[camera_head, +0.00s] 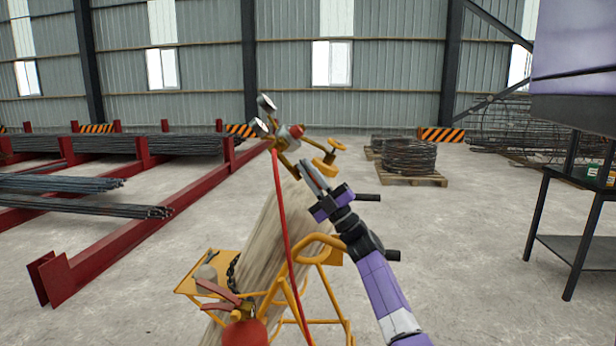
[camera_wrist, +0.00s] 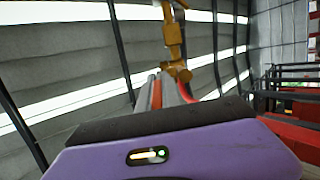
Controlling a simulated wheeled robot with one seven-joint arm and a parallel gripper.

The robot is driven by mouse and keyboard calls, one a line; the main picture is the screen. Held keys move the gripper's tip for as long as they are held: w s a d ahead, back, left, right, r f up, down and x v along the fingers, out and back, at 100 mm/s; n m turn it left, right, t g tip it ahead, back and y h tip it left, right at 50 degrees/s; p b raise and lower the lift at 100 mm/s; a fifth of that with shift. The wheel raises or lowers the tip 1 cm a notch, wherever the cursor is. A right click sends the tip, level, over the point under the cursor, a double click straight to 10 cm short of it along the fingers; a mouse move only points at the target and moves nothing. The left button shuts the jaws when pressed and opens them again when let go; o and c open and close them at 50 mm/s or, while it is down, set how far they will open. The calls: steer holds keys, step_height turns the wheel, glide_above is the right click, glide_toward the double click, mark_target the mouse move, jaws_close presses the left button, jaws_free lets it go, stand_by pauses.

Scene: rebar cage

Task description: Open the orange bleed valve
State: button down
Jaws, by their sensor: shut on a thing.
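The orange bleed valve (camera_head: 327,165) sticks out to the right of the gauge assembly, on top of a tall tilted cylinder (camera_head: 268,235). It also shows in the wrist view (camera_wrist: 174,42), just past my fingertips. My gripper (camera_head: 307,170) reaches up to it from the lower right. Its grey fingers are shut on the valve's near lower part; the exact contact is partly hidden by the fingers. In the wrist view my gripper (camera_wrist: 168,82) has its fingertips at the orange piece. A red strip shows between the fingers.
Two round gauges (camera_head: 262,115) and a red knob (camera_head: 297,131) sit left of the valve. A red hose (camera_head: 282,220) hangs down past the cylinder. A yellow cart frame (camera_head: 325,258) holds the cylinder. Red racks (camera_head: 140,218) stand left; a dark table (camera_head: 575,250) stands right.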

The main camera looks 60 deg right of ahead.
steer(key=shift+w+a, duration=0.1)
steer(key=c, duration=1.8)
jaws_free()
steer(key=shift+s+f, duration=0.25)
steer(key=shift+f, duration=0.05)
steer(key=s, duration=0.6)
steer(key=shift+f, duration=0.2)
steer(key=o, duration=0.7)
steer(key=s, duration=0.3)
steer(key=shift+s+a, duration=0.15)
steer(key=shift+s, duration=0.05)
steer(key=s, duration=0.2)
steer(key=shift+s+a+r+b, duration=0.1)
steer(key=shift+s+r+b, duration=0.05)
steer(key=shift+s+b, duration=0.15)
steer(key=c, duration=0.7)
steer(key=shift+s+a, duration=0.1)
steer(key=shift+s, duration=0.15)
